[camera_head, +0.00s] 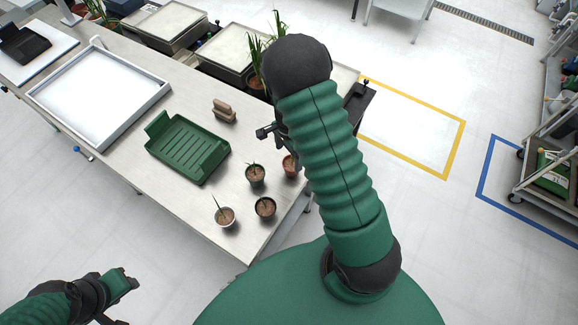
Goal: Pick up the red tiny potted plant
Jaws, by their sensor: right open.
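The red tiny potted plant (289,168) stands on the metal table near its right end, partly hidden by my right arm. My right gripper (268,134) is open and empty, just beyond the red pot and apart from it as far as I can see. My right arm hides part of that gripper. My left gripper (130,280) is off the table at the lower left, away from the pots, and its jaws do not show clearly.
A green pot (256,180), a black pot (265,212) and a pale pot (225,223) stand close by. A white framed tray (143,121) is farther left. The table's right edge is near.

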